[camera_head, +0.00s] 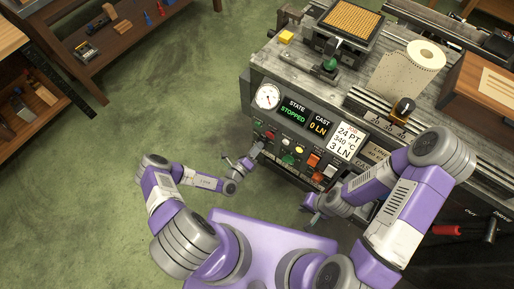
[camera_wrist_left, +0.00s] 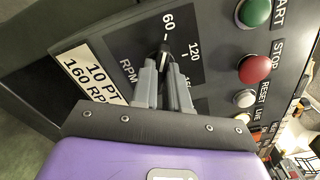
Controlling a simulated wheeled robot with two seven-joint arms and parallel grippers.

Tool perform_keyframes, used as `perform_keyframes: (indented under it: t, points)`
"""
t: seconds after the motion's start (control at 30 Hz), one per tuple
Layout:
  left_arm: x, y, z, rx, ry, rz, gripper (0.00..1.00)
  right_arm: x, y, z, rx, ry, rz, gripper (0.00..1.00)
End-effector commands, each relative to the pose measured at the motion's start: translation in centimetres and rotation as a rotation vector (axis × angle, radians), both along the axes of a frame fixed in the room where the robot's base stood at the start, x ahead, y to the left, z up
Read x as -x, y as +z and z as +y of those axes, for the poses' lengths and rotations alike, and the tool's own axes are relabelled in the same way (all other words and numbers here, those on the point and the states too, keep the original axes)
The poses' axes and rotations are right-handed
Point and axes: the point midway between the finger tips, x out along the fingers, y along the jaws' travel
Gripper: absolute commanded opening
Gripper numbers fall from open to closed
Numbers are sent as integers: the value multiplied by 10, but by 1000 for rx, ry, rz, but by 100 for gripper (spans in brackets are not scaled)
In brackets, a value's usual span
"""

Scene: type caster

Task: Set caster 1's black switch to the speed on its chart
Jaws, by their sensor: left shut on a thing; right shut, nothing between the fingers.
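The black switch (camera_wrist_left: 164,52) shows in the left wrist view between my left fingertips. Its white mark appears to point towards the 60 on the speed scale (camera_wrist_left: 185,48), which also shows 120 and a partly covered higher number. My left gripper (camera_wrist_left: 164,66) is shut on the switch; it also shows at the panel's left end in the head view (camera_head: 254,153). Beside the scale, a pale plate (camera_wrist_left: 91,75) reads 10 PT, 160 RP, cut off by my gripper. The job card (camera_head: 346,141) reads 24 PT, 340 °C, 3 LN. My right gripper (camera_head: 312,205) is shut and empty, below the panel.
A green button (camera_wrist_left: 254,12), a red stop button (camera_wrist_left: 254,69) and a white reset button (camera_wrist_left: 245,99) sit right of the switch. The state display (camera_head: 294,110) reads STOPPED. Open green floor lies to the left.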

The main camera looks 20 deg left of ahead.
Motion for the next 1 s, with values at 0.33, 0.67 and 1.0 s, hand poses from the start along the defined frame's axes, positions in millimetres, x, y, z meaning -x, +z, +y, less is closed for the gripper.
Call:
perform_keyframes:
  t: [0.33,0.67,1.0]
  points:
    - [1,-1,0,1,0,3,39,0,0,0,0,0,0,0]
    - [14,0,6,0,1,3,39,0,5,0,0,0,0,0]
    - [64,0,23,1,1,3,39,0,15,0,0,0,0,0]
